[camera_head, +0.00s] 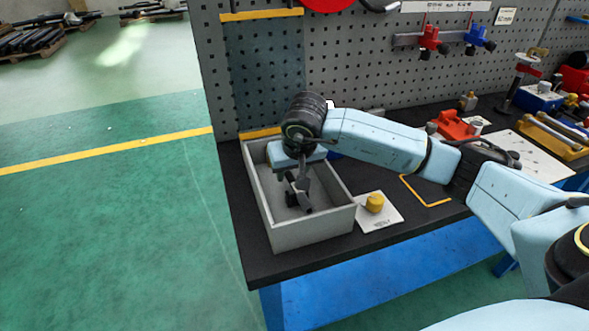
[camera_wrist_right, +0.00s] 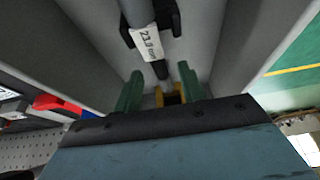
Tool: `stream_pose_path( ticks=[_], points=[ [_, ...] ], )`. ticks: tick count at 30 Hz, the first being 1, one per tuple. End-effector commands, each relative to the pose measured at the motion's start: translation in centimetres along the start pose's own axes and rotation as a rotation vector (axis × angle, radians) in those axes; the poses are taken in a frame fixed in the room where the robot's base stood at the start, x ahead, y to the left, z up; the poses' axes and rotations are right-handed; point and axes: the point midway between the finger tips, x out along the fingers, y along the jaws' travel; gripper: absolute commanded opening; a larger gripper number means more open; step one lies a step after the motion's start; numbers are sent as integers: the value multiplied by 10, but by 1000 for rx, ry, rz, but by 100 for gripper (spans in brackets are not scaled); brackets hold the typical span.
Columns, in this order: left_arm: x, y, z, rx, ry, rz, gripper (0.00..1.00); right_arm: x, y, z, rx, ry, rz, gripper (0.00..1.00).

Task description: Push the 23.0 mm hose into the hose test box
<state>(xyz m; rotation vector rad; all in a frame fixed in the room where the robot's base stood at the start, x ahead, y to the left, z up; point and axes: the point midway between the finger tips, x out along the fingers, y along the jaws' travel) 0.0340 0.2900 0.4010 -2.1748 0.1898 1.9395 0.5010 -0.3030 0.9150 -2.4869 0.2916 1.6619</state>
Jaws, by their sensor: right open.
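The grey open-topped box (camera_head: 310,228), which I take as the hose test box, stands at the left end of the dark bench. My right gripper (camera_head: 299,192) reaches down inside it from above. In the right wrist view, a dark hose with a white "23.0 mm" tag (camera_wrist_right: 147,45) lies between the box walls, with black pieces beside it. My open right gripper (camera_wrist_right: 160,86) has its two green fingers apart, just below the hose's thin dark end. A yellow and black part (camera_wrist_right: 172,97) shows between the fingers. Whether anything touches is unclear. My left gripper is out of view.
A white plate with a yellow knob (camera_head: 374,203) sits right of the box. A yellow corner marking (camera_head: 428,203) lies beyond it. The grey pegboard (camera_head: 345,60) rises behind. Red clamps (camera_head: 455,126) and other tools crowd the bench's right side. Green floor lies left.

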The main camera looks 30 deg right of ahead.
Motion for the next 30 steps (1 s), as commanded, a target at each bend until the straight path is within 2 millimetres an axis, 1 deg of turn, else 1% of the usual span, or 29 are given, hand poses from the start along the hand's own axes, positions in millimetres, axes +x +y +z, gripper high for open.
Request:
stream_pose_path(
  ticks=[1, 2, 3, 5, 12, 15, 18, 21, 24, 30],
  points=[
    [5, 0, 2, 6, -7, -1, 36, 4, 0, 2, 0, 0, 0, 41],
    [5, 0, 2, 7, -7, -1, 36, 4, 0, 2, -1, 0, -1, 41],
    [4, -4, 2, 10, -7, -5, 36, -3, 0, 1, -1, 3, -2, 41],
    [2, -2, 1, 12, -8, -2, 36, -17, 1, 0, -2, 6, -2, 41],
    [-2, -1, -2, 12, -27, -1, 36, -77, 4, -1, 0, 8, -5, 41],
    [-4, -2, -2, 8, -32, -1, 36, -98, 5, -1, 2, 8, -6, 41],
    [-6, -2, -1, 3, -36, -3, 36, -115, 6, -1, 2, 7, -7, 41],
    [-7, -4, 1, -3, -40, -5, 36, -126, 6, -1, 4, 6, -8, 41],
    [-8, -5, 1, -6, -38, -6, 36, -132, 7, 0, 3, 5, -6, 41],
    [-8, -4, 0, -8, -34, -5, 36, -134, 7, 0, 4, 5, -7, 41]
  ],
)
